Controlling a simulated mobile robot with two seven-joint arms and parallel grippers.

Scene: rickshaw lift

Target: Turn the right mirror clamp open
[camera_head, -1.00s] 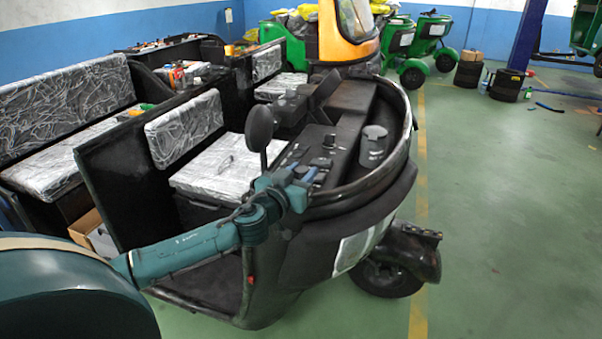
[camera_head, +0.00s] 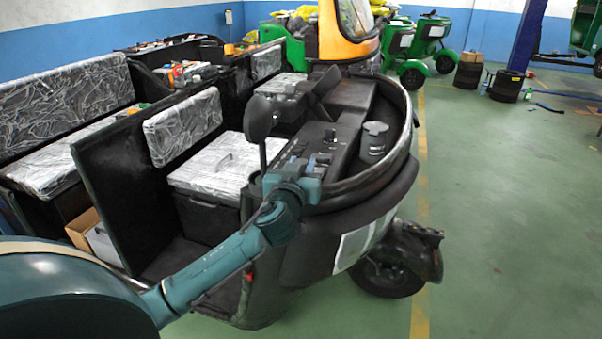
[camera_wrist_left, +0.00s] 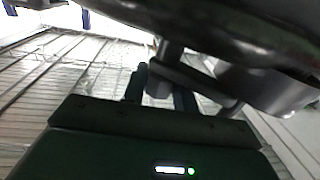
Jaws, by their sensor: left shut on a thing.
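The dark round mirror (camera_head: 260,119) stands on a thin stem at the near side of the rickshaw's front. My left gripper (camera_head: 300,172) is at the foot of this stem, beside the dashboard. In the left wrist view the two fingers of my left gripper (camera_wrist_left: 160,88) are closed around a small dark clamp piece (camera_wrist_left: 158,83). A dark rod and a wide dark part show just beyond it. In the head view my wrist hides most of the clamp, so its turn angle cannot be read. My right gripper is not in view.
The black dashboard (camera_head: 325,150) with knobs and a round cap (camera_head: 375,137) lies just beyond the gripper. The curved front rim (camera_head: 375,185) is close on the right. A plastic-wrapped seat (camera_head: 220,165) lies to the left. The green floor (camera_head: 510,220) at right is clear.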

